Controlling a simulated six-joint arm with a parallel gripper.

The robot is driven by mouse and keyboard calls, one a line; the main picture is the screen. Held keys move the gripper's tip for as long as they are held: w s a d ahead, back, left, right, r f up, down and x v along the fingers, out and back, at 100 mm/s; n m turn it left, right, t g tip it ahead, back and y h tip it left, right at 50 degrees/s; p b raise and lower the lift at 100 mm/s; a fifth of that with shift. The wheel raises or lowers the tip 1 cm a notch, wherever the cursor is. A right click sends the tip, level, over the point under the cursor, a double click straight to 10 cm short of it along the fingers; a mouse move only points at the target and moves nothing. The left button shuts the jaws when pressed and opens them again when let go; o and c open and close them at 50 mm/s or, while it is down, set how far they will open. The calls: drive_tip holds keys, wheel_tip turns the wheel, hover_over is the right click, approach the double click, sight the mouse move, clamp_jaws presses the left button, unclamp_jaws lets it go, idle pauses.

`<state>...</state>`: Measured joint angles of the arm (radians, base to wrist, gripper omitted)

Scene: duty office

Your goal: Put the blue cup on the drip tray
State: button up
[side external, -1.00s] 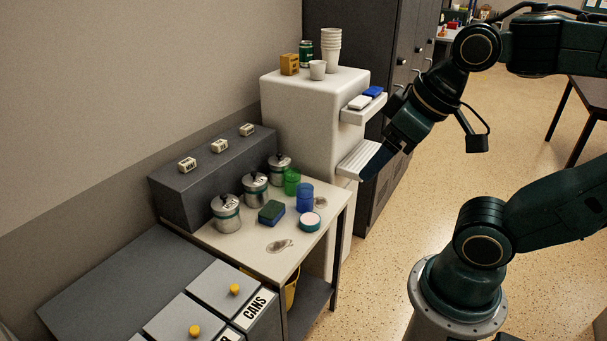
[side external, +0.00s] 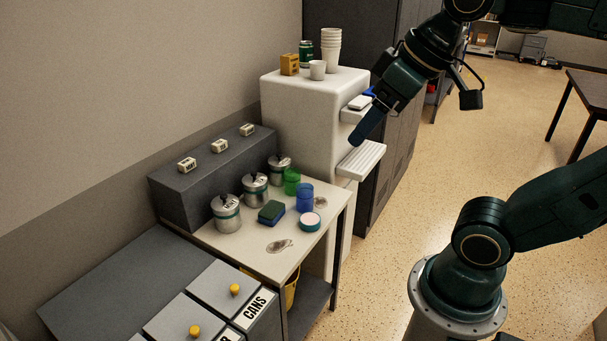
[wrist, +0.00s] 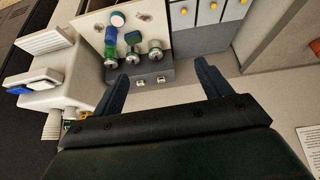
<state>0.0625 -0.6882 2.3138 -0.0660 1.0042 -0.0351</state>
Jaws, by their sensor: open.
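The blue cup (side external: 305,197) stands on the small table near its right side, just in front of a green cup (side external: 291,181). In the wrist view the blue cup (wrist: 111,34) lies ahead, up and left of the fingers. The drip tray (side external: 361,157) is the white ribbed shelf on the front of the white dispenser; it also shows at the wrist view's upper left (wrist: 45,38) and is empty. My gripper (side external: 358,138) hangs above and beside the tray, apart from the cup. In the wrist view my gripper (wrist: 160,80) has its two fingers spread with nothing between them.
The table (side external: 290,262) also bears metal canisters (side external: 227,213), a sponge (side external: 271,212) and a round pink-topped tin (side external: 309,222). The dispenser (side external: 300,105) carries stacked paper cups (side external: 330,48), a green can (side external: 306,54) and a yellow box (side external: 289,64).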

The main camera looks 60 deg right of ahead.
drive_tip(key=w+d+n+t, duration=0.1)
drive_tip(key=w+d, duration=0.2)
drive_tip(key=w, duration=0.7)
drive_tip(key=t+y, duration=0.2)
drive_tip(key=t, duration=0.5)
hover_over(313, 190)
drive_tip(key=s+d, duration=0.1)
drive_tip(key=s, duration=0.2)
drive_tip(key=shift+n, duration=0.4)
drive_tip(key=f, duration=3.8)
drive_tip(key=shift+w+a+f, duration=0.2)
drive_tip(key=shift+f, duration=0.05)
drive_tip(key=shift+x, duration=1.3)
drive_tip(key=shift+w, duration=0.1)
drive_tip(key=shift+x, duration=2.4)
drive_tip(key=shift+a, duration=0.15)
drive_tip(key=shift+c, duration=0.5)
